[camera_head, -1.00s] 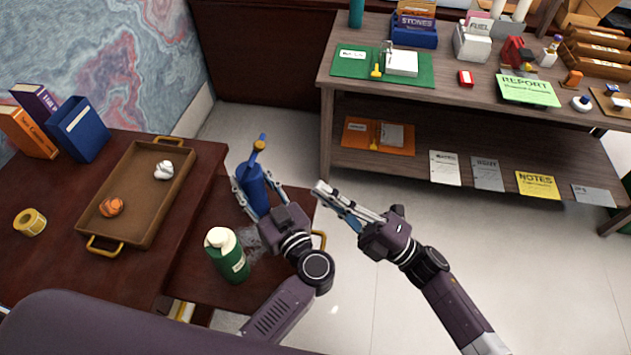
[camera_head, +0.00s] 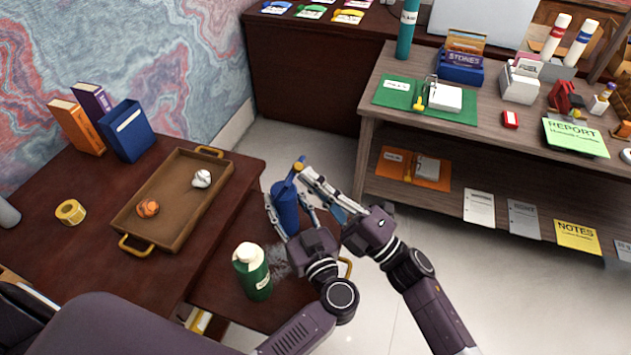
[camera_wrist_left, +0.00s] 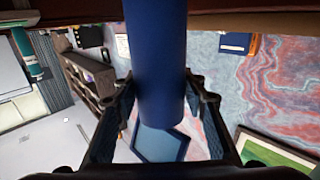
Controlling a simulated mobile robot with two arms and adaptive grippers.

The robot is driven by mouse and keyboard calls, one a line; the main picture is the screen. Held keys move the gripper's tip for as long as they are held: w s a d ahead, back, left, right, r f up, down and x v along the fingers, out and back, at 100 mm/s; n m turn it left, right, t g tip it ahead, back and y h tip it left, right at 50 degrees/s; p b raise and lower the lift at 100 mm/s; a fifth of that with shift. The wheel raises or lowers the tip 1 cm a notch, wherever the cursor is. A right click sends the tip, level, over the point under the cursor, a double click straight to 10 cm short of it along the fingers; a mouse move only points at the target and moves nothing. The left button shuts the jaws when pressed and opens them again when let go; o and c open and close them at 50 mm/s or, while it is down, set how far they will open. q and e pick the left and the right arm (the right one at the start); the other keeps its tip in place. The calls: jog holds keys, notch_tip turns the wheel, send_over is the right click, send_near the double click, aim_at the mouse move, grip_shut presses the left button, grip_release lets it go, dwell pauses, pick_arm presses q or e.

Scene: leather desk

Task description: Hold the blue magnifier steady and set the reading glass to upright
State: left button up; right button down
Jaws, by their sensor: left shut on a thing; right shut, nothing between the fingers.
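The blue magnifier (camera_head: 286,208) is a thick blue cylinder, held nearly upright over the lower part of the desk. My left gripper (camera_head: 287,197) is shut around its body; in the left wrist view the blue cylinder (camera_wrist_left: 158,75) stands between the fingers. At its top a short blue piece with a yellow joint (camera_head: 299,167) leans up to the right; I take this for the reading glass part, though no lens can be made out. My right gripper (camera_head: 304,174) is shut and empty, its tips beside that top piece; whether they touch it is unclear.
A green bottle (camera_head: 252,271) with a cream cap stands close to my left gripper. A brown tray (camera_head: 183,232) with two small objects, a yellow tape roll (camera_head: 70,211) and a blue book box (camera_head: 127,131) are at left. A grey-brown shelf (camera_head: 480,150) stands at right.

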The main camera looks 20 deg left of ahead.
aim_at(297, 170)
jog(key=a+r+h, duration=0.1)
jog(key=a+r, duration=0.1)
jog(key=shift+a+r+n, duration=0.25)
jog(key=shift+a+n, duration=0.05)
jog(key=shift+a, duration=0.55)
jog(key=shift+r, duration=0.1)
jog(key=shift+d, duration=0.1)
jog(key=shift+d, duration=0.15)
jog(key=s+d, duration=0.3)
jog(key=d, duration=1)
jog(key=shift+s, duration=0.4)
jog(key=shift+d, duration=0.1)
